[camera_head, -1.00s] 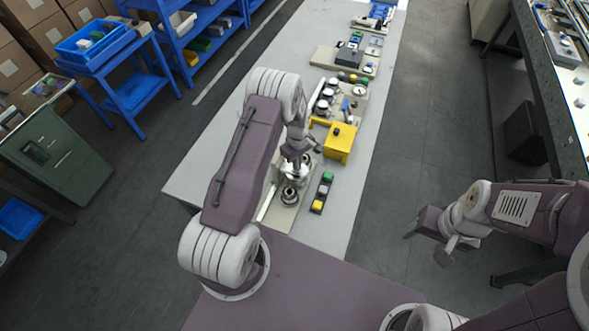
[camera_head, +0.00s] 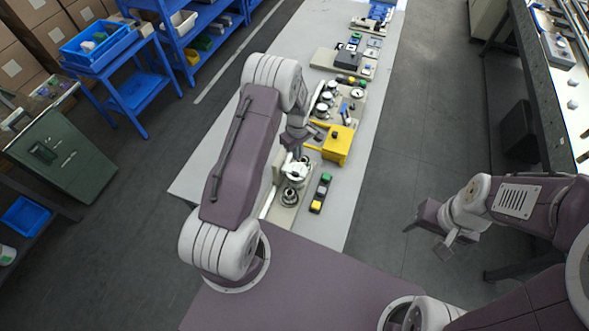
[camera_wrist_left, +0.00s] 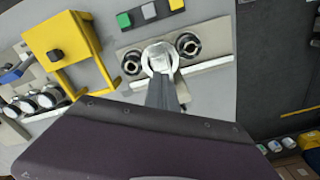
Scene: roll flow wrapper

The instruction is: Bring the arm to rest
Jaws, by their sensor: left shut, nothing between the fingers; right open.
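My left gripper (camera_head: 294,150) is over the near end of the grey table (camera_head: 218,160), with its fingers shut and empty. In the left wrist view its dark fingers (camera_wrist_left: 166,92) point at a silver-white fitting (camera_wrist_left: 160,58) between two dark round roller mounts (camera_wrist_left: 130,62). The same fitting (camera_head: 296,171) shows just below the gripper in the head view, on a beige plate (camera_head: 279,215). Whether the fingertips touch it I cannot tell. My right gripper (camera_head: 430,243) is open and empty, out beyond the table's right edge, above the floor.
A yellow stand (camera_head: 338,146) is close to the right of my left gripper. Gauges (camera_head: 325,98) and other parts line the table further back. The table's left side is bare.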

